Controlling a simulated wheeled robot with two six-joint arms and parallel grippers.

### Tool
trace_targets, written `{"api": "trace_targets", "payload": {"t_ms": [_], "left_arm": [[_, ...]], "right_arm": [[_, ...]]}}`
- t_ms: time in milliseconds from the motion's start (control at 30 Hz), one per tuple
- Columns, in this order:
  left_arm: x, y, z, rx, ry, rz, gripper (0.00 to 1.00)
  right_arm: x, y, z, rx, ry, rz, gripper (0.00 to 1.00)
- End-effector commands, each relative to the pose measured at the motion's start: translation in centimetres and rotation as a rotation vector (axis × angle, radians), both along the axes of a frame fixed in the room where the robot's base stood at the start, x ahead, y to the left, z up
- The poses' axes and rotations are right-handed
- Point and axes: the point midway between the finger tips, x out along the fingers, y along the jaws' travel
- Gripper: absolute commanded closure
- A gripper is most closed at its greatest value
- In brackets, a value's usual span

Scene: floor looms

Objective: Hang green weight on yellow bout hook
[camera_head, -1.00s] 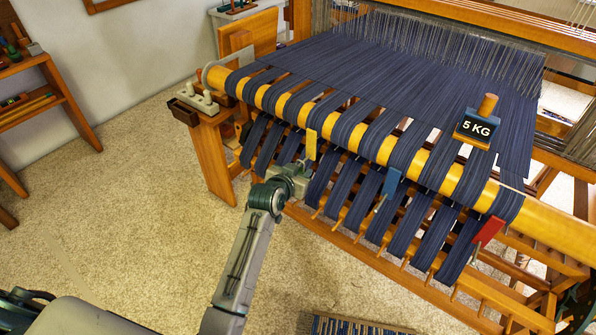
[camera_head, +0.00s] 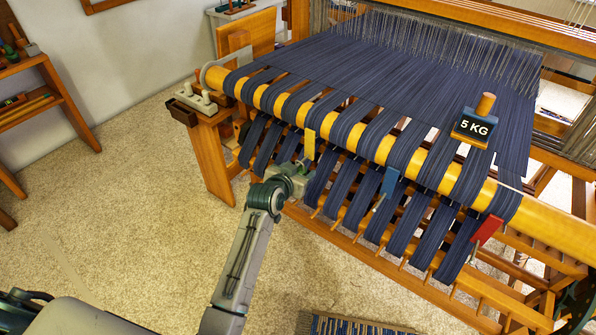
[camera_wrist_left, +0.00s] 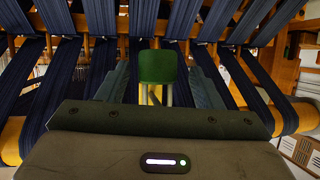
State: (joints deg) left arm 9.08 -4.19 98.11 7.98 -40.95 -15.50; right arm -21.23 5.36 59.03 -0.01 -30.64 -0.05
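The green weight (camera_wrist_left: 158,66) shows upright in the middle of the left wrist view, between the fingers of my left gripper (camera_wrist_left: 160,90). In the head view my left gripper (camera_head: 298,180) is low in front of the loom, just below the yellow tag (camera_head: 309,144) that marks the yellow bout. The gripper hides most of the weight there, and the yellow hook itself is too small to make out. I cannot tell whether weight and hook touch. My right gripper is not in view.
A blue tag (camera_head: 389,182) and a red tag (camera_head: 487,230) hang on bouts to the right. A 5 KG block (camera_head: 474,127) rests on the warp above the yellow beam (camera_head: 545,224). A wooden shelf (camera_head: 45,105) stands at left. The carpet (camera_head: 120,210) is clear.

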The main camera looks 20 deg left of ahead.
Motion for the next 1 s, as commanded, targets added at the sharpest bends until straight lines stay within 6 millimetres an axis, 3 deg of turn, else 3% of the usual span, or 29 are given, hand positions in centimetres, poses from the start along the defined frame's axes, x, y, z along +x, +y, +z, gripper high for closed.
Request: {"api": "trace_targets", "payload": {"t_ms": [267, 700, 1000], "left_arm": [[-1.0, 0.2, 0.2, 0.000, 0.003, 0.000, 0.40], [-8.3, 1.2, 3.4, 0.001, 0.001, 0.000, 0.40], [-9.9, 1.4, 4.1, 0.000, 0.003, 0.000, 0.40]], "right_arm": [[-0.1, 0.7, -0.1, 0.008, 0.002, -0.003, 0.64], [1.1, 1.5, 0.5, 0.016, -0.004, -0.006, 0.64], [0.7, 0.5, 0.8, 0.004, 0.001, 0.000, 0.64]]}}
